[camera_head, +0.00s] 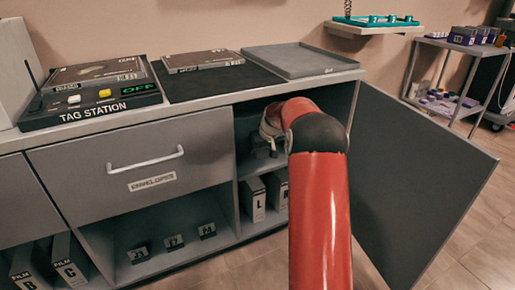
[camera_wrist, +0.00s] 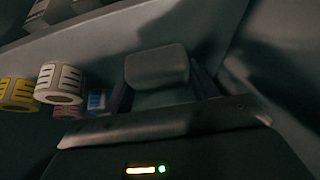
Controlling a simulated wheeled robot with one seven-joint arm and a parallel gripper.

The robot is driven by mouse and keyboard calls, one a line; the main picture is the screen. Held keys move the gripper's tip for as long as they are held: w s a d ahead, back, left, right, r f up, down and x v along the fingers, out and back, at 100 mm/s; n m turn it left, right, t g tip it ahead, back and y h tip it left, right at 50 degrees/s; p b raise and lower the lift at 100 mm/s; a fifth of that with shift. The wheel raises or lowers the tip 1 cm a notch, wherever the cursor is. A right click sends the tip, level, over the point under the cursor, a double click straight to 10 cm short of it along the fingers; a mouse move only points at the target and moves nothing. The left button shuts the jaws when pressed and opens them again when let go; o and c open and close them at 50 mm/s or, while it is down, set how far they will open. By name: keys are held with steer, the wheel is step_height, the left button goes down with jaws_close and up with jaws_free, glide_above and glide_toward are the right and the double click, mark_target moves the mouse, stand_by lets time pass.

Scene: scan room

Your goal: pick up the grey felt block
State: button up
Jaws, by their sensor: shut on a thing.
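The grey felt block (camera_wrist: 157,66) is a rounded grey block in the wrist view, held between the two fingers of my gripper (camera_wrist: 160,88). My gripper is shut on it. In the head view my red arm reaches into the open cabinet compartment (camera_head: 244,165) under the counter. The arm and the shadow there hide the block and most of the gripper from that view.
In the wrist view, striped rolls, one white (camera_wrist: 60,83) and one yellow (camera_wrist: 17,93), lie left of the block. The cabinet door (camera_head: 415,185) stands open on the right. Binders (camera_head: 253,199) stand on the shelf below. The counter holds a tag station (camera_head: 90,104) and a grey tray (camera_head: 300,60).

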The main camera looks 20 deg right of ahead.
steer(key=s, duration=1.5)
steer(key=shift+s+d+b, duration=0.15)
steer(key=shift+d+b, duration=0.05)
steer(key=shift+b, duration=0.2)
